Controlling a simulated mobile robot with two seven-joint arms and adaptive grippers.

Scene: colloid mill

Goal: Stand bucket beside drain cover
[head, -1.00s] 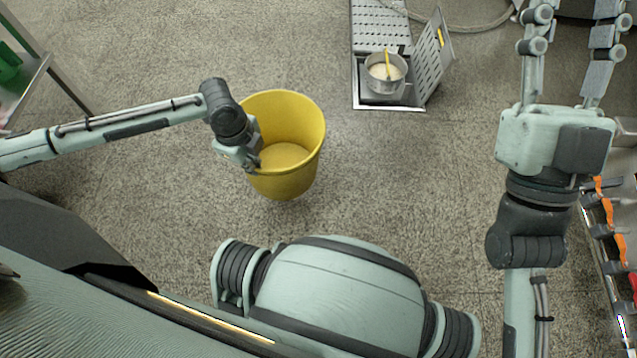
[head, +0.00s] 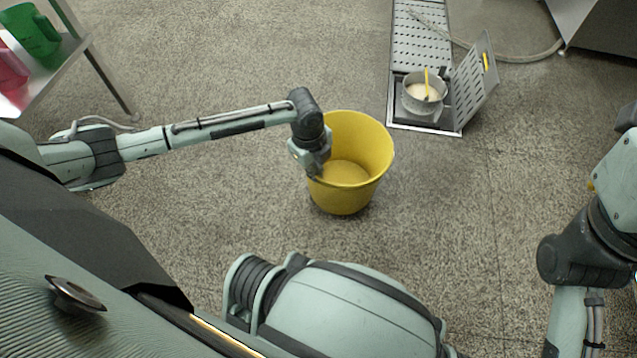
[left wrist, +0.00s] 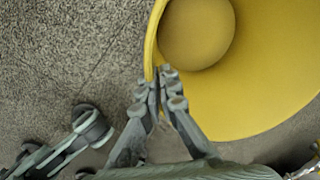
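The yellow bucket (head: 375,150) is upright in the middle of the head view; whether its base touches the floor is hard to tell. My left gripper (head: 314,168) is at the bucket's left rim. In the left wrist view the fingers (left wrist: 160,84) are shut on the rim of the bucket (left wrist: 260,95), one on each side of its wall. The drain cover (head: 473,80), a perforated metal plate, is tilted up at the right of the open drain, up and right of the bucket, with floor between. My right gripper is outside the views; only part of its arm shows.
A metal pot (head: 413,104) with pale contents and a yellow-handled tool stands in the drain opening. A perforated grating (head: 421,42) runs beyond it. A hose (head: 515,60) lies behind. A shelf (head: 70,52) with green and pink containers is upper left. Floor around the bucket is clear.

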